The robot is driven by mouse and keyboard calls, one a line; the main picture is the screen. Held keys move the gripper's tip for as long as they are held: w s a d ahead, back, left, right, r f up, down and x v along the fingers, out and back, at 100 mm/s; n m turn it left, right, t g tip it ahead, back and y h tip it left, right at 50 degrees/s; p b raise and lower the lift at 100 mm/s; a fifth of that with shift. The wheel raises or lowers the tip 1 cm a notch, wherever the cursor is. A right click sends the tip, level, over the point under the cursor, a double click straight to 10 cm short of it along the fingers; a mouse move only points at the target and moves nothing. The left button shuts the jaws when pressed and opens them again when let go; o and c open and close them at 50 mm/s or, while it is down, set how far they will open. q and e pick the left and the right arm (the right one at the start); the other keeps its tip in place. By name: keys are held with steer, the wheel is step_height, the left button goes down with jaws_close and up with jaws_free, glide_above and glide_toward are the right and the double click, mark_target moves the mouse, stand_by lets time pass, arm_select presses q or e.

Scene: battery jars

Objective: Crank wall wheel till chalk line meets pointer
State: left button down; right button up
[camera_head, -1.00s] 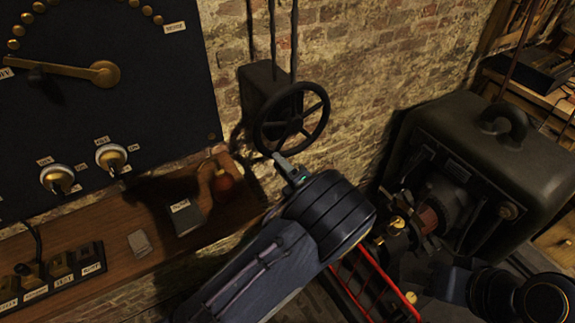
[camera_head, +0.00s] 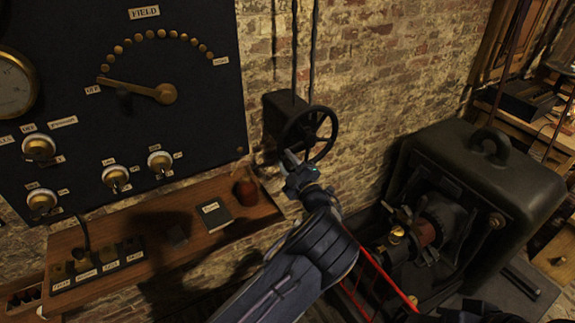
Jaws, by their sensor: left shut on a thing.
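The wall wheel (camera_head: 330,124) is a dark spoked handwheel on a dark box (camera_head: 284,112) fixed to the brick wall. My left gripper (camera_head: 289,160) is at the wheel's lower left rim and is shut on it. My left arm comes up from the bottom and ends just below the wheel. I cannot make out a chalk line or its pointer on or near the wheel. At the bottom right, dark parts show at the frame edge, but no right gripper can be made out.
A black panel (camera_head: 200,130) with knobs and a brass field lever (camera_head: 140,90) hangs at the left. Below it a wooden shelf (camera_head: 185,265) holds a dark book (camera_head: 215,213) and a red-brown pot (camera_head: 246,189). A big dark machine (camera_head: 500,170) stands at the right.

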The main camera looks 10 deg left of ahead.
arm_select(q)
steer(key=shift+r, duration=0.25)
steer(key=c, duration=1.1)
jaws_free()
steer(key=shift+f, duration=0.1)
steer(key=shift+o, duration=0.2)
steer(key=shift+d, duration=0.1)
steer(key=shift+s+d+f, duration=0.15)
steer(key=shift+s+d, duration=0.1)
steer(key=shift+s, duration=0.05)
steer(key=b+v, duration=0.2)
steer(key=v, duration=0.5)
